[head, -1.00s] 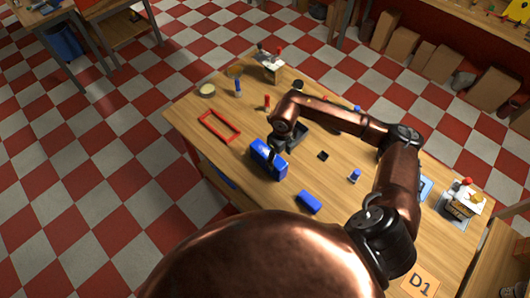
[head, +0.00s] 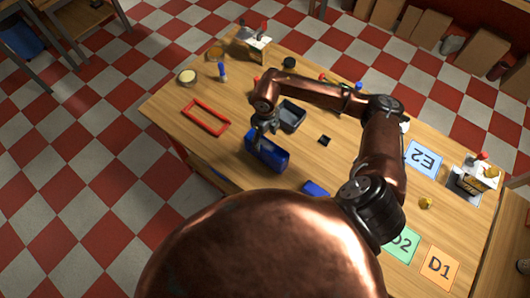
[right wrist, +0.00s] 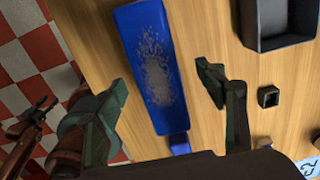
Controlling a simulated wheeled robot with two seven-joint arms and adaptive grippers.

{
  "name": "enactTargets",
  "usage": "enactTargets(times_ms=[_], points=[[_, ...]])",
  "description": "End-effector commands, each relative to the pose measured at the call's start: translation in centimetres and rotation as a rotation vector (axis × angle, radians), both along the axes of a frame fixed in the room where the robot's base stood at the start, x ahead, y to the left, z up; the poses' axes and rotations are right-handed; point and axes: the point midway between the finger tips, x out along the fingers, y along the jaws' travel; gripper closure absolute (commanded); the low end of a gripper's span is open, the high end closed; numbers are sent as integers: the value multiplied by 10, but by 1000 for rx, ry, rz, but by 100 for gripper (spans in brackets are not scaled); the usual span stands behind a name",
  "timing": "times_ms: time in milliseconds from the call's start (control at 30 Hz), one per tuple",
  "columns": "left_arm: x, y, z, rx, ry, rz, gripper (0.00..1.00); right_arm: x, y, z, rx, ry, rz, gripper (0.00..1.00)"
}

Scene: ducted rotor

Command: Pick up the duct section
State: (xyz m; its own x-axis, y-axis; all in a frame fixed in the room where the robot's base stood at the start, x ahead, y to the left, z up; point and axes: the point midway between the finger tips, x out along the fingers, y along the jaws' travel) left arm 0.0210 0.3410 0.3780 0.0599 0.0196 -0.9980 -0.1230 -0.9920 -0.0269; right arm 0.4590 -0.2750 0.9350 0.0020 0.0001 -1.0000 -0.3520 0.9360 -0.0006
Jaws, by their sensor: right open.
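A blue box-shaped piece (head: 268,152), which looks like the duct section, lies on the wooden table near its front left edge. In the right wrist view the blue piece (right wrist: 152,60) has a speckled face and runs between the two dark fingers of the open right gripper (right wrist: 162,86). Clear gaps show beside it, so it is not gripped. A copper limb with a dark pronged tip (right wrist: 38,115), probably my left gripper, shows small at the lower left; its jaws cannot be made out.
A dark tray (head: 292,116) stands just behind the blue piece, with a small dark square part (head: 325,140) to its right. A red frame (head: 206,118) lies to the left. Another blue block (head: 315,188) is nearer me. Bare wood separates these things.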

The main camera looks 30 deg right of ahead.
Motion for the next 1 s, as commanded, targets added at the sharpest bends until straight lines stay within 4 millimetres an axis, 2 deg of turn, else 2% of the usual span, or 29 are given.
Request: enactTargets(times_ms=[33, 100, 400, 567, 700, 800, 1000], points=[[2, 0, -10, 0, -1, -1, 60, 0, 0, -11, 0, 2, 0, 36], [6, 0, -16, -1, -6, -2, 60, -1, 0, -18, 0, 4, -1, 36], [29, -2, -12, -3, -37, -7, 60, -3, -1, -43, 0, 5, -2, 36], [26, -2, -9, -3, -34, -7, 60, -7, 0, -55, 0, 6, -3, 36], [20, -1, -4, -2, -27, -6, 60, -14, 0, -75, 1, 8, -4, 36], [17, -1, -5, -2, -23, -5, 60, -12, 1, -90, 1, 5, -4, 36], [16, -1, -5, -1, -21, -5, 60, -12, 0, -95, 0, 4, -3, 36]])
